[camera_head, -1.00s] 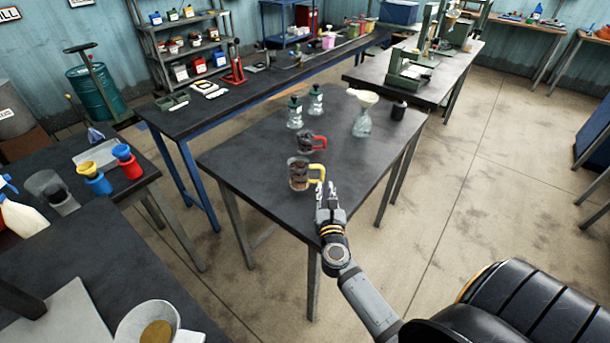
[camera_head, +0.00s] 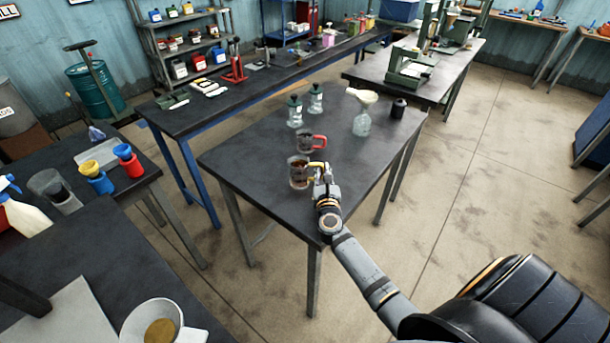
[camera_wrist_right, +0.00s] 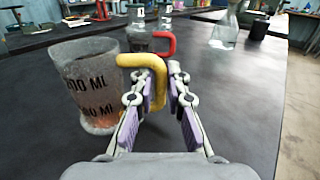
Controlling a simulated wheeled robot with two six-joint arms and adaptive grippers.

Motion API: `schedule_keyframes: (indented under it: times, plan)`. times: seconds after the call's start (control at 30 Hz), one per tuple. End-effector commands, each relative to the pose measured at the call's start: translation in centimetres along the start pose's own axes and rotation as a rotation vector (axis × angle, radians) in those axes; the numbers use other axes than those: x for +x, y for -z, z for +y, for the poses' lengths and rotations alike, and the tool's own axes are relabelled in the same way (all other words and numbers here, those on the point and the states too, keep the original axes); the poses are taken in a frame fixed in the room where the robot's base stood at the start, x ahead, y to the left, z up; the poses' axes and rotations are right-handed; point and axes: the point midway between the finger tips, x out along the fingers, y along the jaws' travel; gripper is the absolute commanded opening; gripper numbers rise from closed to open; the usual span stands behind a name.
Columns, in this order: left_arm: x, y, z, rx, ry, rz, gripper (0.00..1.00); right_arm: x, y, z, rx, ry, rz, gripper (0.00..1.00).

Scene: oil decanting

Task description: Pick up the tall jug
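The tall jug with a yellow handle (camera_head: 298,172) stands upright near the front of the middle table. In the right wrist view the jug (camera_wrist_right: 92,85) is clear with black ML markings and some dark contents low down. My right gripper (camera_head: 320,172) is at its handle. In the right wrist view the open fingers (camera_wrist_right: 163,95) stand on either side of the yellow handle, with a gap at least on the right. A shorter jug with a red handle (camera_head: 306,143) stands just behind. My left gripper is not in view.
Two clear bottles with dark tops (camera_head: 295,110), a flask with a funnel (camera_head: 362,115) and a dark jar (camera_head: 398,108) stand farther back on the middle table (camera_head: 240,150). The table's right side is clear. Another table is at left.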

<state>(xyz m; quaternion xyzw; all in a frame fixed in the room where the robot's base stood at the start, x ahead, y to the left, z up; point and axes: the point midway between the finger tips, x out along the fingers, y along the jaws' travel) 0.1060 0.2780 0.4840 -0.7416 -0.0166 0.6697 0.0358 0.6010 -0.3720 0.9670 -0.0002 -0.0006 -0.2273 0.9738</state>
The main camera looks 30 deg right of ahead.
Motion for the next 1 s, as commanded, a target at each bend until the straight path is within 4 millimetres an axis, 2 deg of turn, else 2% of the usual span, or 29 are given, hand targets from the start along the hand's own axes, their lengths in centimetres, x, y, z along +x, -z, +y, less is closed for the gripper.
schedule_keyframes:
  times: [0.07, 0.67, 1.0]
  plan:
    - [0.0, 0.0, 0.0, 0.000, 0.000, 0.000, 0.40, 0.0, 0.0, 0.0, 0.000, 0.000, 0.000, 0.00]
    - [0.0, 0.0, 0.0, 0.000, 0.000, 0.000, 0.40, 0.0, -0.1, 0.0, 0.001, 0.000, 0.000, 0.00]
    - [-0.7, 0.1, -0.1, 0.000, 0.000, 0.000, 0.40, 0.0, -2.0, 0.0, 0.002, -0.001, -0.002, 0.00]
